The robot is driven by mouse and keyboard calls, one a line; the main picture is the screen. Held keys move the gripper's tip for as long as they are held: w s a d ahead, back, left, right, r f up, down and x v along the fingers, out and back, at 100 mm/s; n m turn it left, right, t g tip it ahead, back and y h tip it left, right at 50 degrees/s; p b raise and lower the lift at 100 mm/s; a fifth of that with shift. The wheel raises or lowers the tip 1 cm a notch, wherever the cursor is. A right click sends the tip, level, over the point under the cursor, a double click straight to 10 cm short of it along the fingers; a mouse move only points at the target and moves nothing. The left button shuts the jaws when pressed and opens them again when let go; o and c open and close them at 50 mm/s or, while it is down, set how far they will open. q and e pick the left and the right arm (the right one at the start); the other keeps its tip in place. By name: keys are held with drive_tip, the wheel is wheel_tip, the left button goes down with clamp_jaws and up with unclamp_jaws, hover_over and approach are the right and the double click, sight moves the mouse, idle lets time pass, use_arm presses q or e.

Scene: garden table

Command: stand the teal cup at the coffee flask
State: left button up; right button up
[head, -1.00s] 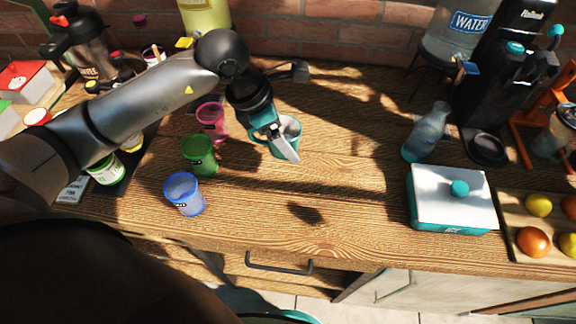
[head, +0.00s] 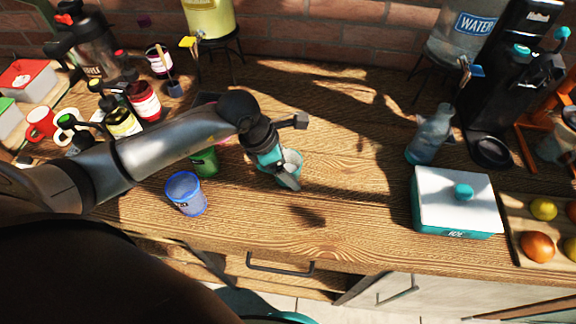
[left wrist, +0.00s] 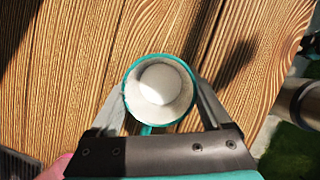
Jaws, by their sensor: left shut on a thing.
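The teal cup (head: 291,164) has a pale inside and is upright in the middle of the table. My left gripper (head: 284,174) is shut on it, with a finger on either side; the left wrist view shows the cup (left wrist: 159,90) between the fingers, its opening facing the camera and empty. I cannot tell whether its base touches the wood. The coffee flask (head: 92,45), dark with a black and red top, stands at the back left, lettering partly hidden. My right gripper is not in view.
A blue cup (head: 186,194) and a partly hidden green cup (head: 205,162) stand left of the teal cup. Bottles (head: 144,101) and a red mug (head: 41,122) stand near the flask. A teal-based box (head: 455,203) stands right. The table's middle right is clear.

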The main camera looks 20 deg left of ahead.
use_arm(q)
drive_tip(key=shift+f, duration=0.1)
drive_tip(key=o, duration=1.1)
drive_tip(key=shift+c, duration=0.2)
drive_tip(key=shift+o, duration=1.3)
